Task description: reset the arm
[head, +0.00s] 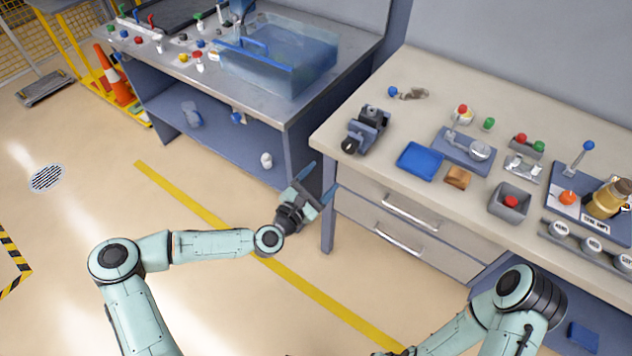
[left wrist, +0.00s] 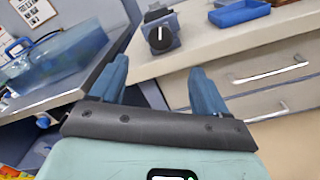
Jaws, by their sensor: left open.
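My left gripper (head: 318,183) is open and empty, in the air in front of the gap between the two benches. Its two blue fingers also show in the left wrist view (left wrist: 160,88), spread apart with nothing between them. My left arm reaches in from the left, bent at the elbow. My right arm (head: 515,300) shows at the lower right of the head view, also bent. Its gripper is out of view.
The left bench carries a clear blue tank (head: 290,55). An orange cone (head: 114,78) stands far left. Floor around my left arm is clear.

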